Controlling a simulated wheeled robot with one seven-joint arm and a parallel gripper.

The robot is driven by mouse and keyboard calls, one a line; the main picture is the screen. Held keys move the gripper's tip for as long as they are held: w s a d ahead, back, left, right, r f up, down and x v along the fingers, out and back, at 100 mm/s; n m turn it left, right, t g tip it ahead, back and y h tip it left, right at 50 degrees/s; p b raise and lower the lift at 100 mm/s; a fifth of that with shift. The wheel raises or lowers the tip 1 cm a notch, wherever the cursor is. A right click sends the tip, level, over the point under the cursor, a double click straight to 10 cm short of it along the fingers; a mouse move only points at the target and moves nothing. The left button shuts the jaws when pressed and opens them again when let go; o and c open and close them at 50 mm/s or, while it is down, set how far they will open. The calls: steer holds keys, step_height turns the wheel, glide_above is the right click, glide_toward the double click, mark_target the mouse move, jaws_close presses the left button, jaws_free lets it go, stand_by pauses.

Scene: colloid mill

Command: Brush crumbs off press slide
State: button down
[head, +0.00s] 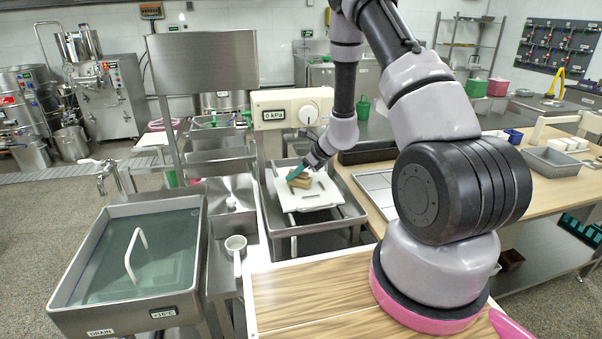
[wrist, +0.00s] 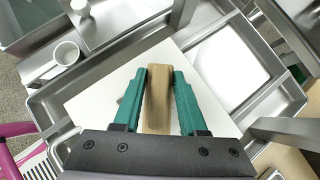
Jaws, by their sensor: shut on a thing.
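My gripper (head: 296,172) has teal fingers and is shut on a wooden block (head: 300,181), which looks like the back of a brush. In the wrist view the block (wrist: 158,95) stands between the two fingers (wrist: 159,78). Below it is a white board (head: 322,196), apparently the press slide, lying over a steel tray (head: 352,209). The board (wrist: 88,106) also shows in the wrist view, partly hidden by the gripper. I cannot tell whether the brush's underside touches the board. No crumbs can be made out.
A press head with a 0 kPa gauge (head: 290,108) stands just behind the board. A water-filled sink (head: 140,255) is at the left, with a white cup (head: 236,244) beside it. A wooden bench with a grey tray (head: 553,161) lies to the right.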

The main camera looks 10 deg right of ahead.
mark_target(291, 170)
steer(key=shift+a, duration=0.85)
steer(key=shift+r, duration=3.05)
steer(key=shift+r, duration=1.5)
steer(key=shift+d, duration=0.1)
